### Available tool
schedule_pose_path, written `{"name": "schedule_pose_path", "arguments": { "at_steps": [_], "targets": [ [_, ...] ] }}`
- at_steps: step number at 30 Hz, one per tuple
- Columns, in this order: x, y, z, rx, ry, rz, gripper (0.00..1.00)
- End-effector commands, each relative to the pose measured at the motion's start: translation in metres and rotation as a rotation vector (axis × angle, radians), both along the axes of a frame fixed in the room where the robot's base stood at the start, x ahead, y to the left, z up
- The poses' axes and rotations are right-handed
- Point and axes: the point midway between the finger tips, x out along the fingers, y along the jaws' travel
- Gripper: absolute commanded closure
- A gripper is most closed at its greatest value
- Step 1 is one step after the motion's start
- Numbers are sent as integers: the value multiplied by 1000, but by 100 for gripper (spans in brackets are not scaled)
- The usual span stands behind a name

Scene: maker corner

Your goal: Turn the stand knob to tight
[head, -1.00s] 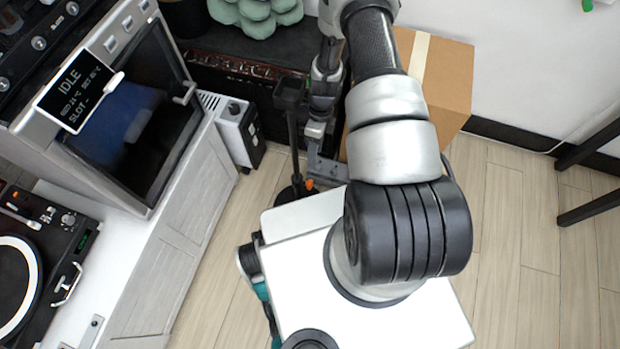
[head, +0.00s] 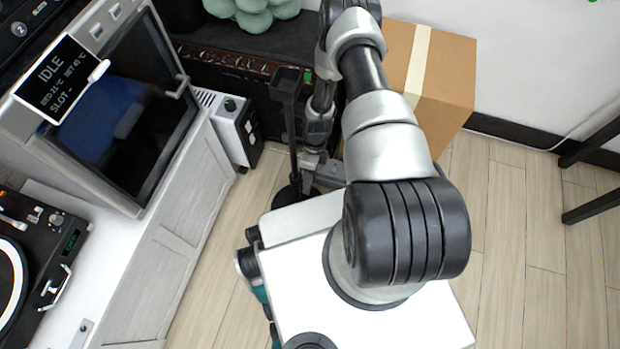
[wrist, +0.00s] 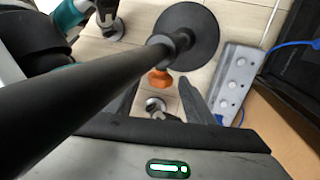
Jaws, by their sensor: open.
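The stand is a black pole (head: 292,135) with a flat square top and a round base (head: 293,196), upright on the floor. In the wrist view its thick pole runs diagonally down to the round base (wrist: 196,32). The orange stand knob (wrist: 159,79) shows beside the lower pole, with a collar close by. In the head view the knob is hidden. My gripper (wrist: 160,94) is open, its two dark fingers apart, and the knob appears between or just beyond their tips. I cannot tell whether they touch it. Whether the knob is tight cannot be seen.
A cardboard box (head: 448,75) stands right of my arm. A white cabinet (head: 180,235) is on the left, with a small white unit (head: 232,125) beside it. A grey power strip (wrist: 234,82) with a blue cable lies near the stand base.

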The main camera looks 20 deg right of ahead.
Motion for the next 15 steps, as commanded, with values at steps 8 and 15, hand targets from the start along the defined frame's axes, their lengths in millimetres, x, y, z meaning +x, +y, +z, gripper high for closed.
{"name": "schedule_pose_path", "arguments": {
  "at_steps": [8, 15],
  "targets": [
    [0, 0, 0, 0, 0, 1, 79],
    [1, -1, -1, 7, 13, 1, 93]
  ]
}}
